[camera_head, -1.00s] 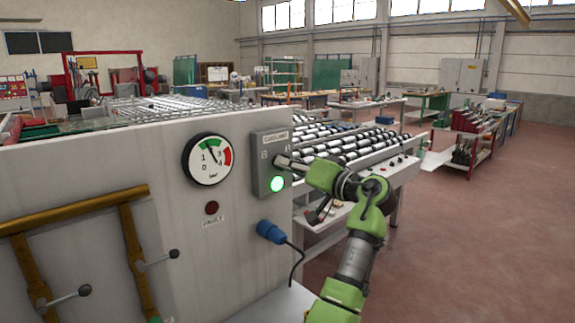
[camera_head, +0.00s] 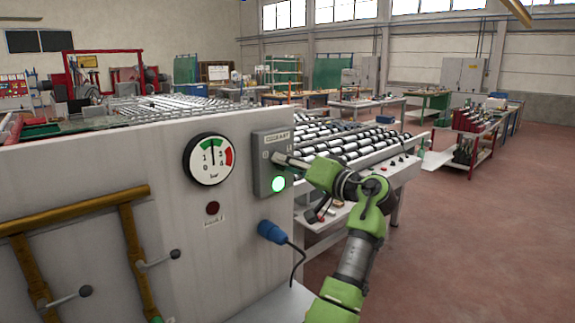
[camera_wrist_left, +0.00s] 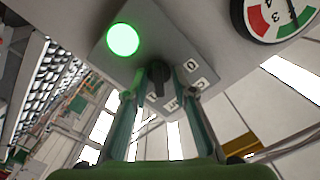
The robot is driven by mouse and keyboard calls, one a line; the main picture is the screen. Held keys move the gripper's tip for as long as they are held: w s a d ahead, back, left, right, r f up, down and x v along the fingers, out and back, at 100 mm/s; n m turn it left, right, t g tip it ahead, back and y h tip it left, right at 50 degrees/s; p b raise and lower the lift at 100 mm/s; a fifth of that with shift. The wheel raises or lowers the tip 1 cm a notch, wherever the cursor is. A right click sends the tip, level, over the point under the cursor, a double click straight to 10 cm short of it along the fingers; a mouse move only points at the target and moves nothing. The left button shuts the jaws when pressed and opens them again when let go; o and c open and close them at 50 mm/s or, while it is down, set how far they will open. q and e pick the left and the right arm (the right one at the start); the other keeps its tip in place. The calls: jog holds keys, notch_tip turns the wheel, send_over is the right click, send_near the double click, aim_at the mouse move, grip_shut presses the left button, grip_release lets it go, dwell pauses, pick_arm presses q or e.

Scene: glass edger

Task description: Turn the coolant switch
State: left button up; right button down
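The coolant switch is a black knob (camera_wrist_left: 158,76) on a grey box (camera_head: 263,178), with a label plate above and small position labels, one reading 0. A green lamp (camera_head: 278,184) on the box is lit; it also shows in the left wrist view (camera_wrist_left: 122,39). My left gripper (camera_head: 284,158) is at the front of the box and hides the knob in the head view. In the left wrist view its two fingers (camera_wrist_left: 158,98) stand apart on either side of the knob, with gaps showing. I cannot tell the knob's exact setting. My right gripper is not in view.
A round pressure gauge (camera_head: 209,159) is left of the box. A dark red button (camera_head: 213,208) and a blue plug (camera_head: 271,231) with a cable are below. Brown pipes with levers (camera_head: 86,290) are at lower left. A roller conveyor (camera_head: 350,142) is behind my arm. Open floor lies right.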

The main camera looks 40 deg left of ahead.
pick_arm(q)
jog(key=s+d, duration=0.1)
jog(key=d, duration=1.1)
